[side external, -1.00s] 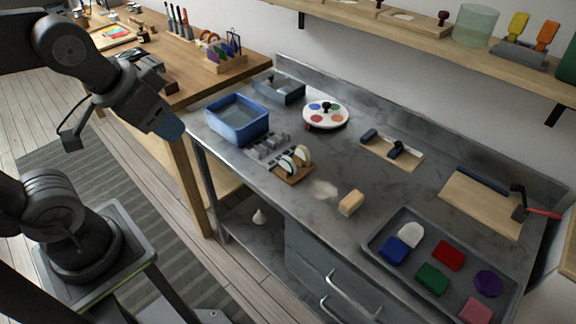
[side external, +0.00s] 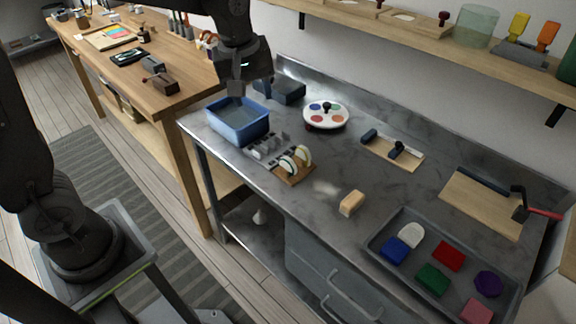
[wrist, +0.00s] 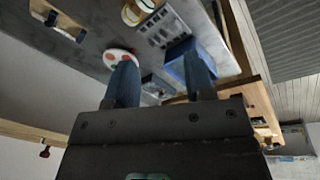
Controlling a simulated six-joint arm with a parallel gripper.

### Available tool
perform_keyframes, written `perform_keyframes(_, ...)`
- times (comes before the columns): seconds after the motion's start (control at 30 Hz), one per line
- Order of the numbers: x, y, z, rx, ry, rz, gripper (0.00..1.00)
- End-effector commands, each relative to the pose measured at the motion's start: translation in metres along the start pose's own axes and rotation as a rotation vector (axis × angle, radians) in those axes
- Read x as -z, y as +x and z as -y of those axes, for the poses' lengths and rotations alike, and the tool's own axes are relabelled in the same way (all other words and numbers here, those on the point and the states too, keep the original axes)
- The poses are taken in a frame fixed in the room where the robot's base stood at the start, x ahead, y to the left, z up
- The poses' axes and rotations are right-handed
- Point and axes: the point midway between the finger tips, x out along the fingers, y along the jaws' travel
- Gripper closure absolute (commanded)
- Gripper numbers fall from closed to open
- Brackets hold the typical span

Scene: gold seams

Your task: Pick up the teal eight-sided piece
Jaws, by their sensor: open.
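My gripper (side external: 237,88) hangs over the blue bin (side external: 238,136) at the back left of the steel bench. In the wrist view its two blue-grey fingers (wrist: 160,75) are apart with nothing between them. I cannot make out a teal eight-sided piece in either view. The grey tray (side external: 374,244) at the bench's front right holds several coloured pieces. They include a green one (side external: 432,278), a purple many-sided one (side external: 488,283) and a blue one (side external: 394,249). My gripper is far from this tray.
A round white palette (side external: 342,119), a rack with pale discs (side external: 291,165), a tan block (side external: 351,202) and a wooden board (side external: 478,204) stand on the bench. A shelf (side external: 400,28) runs along the wall. Bare steel lies mid-bench.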

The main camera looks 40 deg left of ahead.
Motion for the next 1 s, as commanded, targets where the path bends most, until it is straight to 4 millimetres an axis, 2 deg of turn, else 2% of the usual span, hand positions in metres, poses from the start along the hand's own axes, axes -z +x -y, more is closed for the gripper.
perform_keyframes(0.03, 0.007, 0.017, -0.013, 0.031, -0.081, 0.018, 0.51)
perform_keyframes(0.2, 0.025, 0.066, -0.044, 0.111, -0.355, 0.045, 0.51)
perform_keyframes(0.37, 0.033, 0.097, -0.058, 0.159, -0.517, 0.050, 0.51)
perform_keyframes(0.57, 0.034, 0.118, -0.060, 0.179, -0.576, 0.050, 0.51)
perform_keyframes(0.8, 0.029, 0.163, -0.053, 0.181, -0.575, 0.051, 0.51)
perform_keyframes(1.0, 0.027, 0.188, -0.050, 0.177, -0.574, 0.050, 0.51)
